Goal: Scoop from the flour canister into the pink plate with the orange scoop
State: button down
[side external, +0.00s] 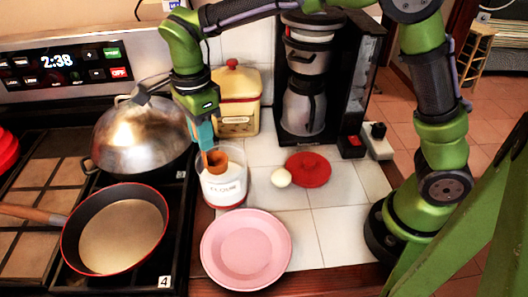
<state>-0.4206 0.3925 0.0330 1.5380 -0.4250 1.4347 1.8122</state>
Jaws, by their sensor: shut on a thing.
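The flour canister (224,188) is a clear round container with a "FLOUR" label and white contents, standing on the tiled counter. My gripper (207,150) is above the canister, pointing down and shut on the orange scoop (217,160). The scoop's bowl is at the canister's mouth, partly inside the rim; whether it holds flour cannot be told. The pink plate (246,284) lies flat on the counter just in front of the canister and looks empty.
A yellow canister (236,100) and a coffee maker (305,95) stand behind. A pan (115,228) and a metal dome (142,135) are on the stove at left. Tiles right of the plate are clear.

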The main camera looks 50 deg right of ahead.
aim_at(215, 156)
jog(key=shift+f, duration=2)
jog(key=shift+s+d+f, duration=0.1)
jog(key=shift+d+f, duration=0.2)
jog(key=shift+f, duration=0.6)
jog(key=shift+s+d+f, duration=0.1)
jog(key=shift+d+f, duration=0.15)
jog(key=shift+f, duration=0.65)
jog(key=shift+d, duration=0.55)
notch_tip(215, 156, up, 16)
jog(key=a, duration=0.1)
jog(key=shift+w+a, duration=0.1)
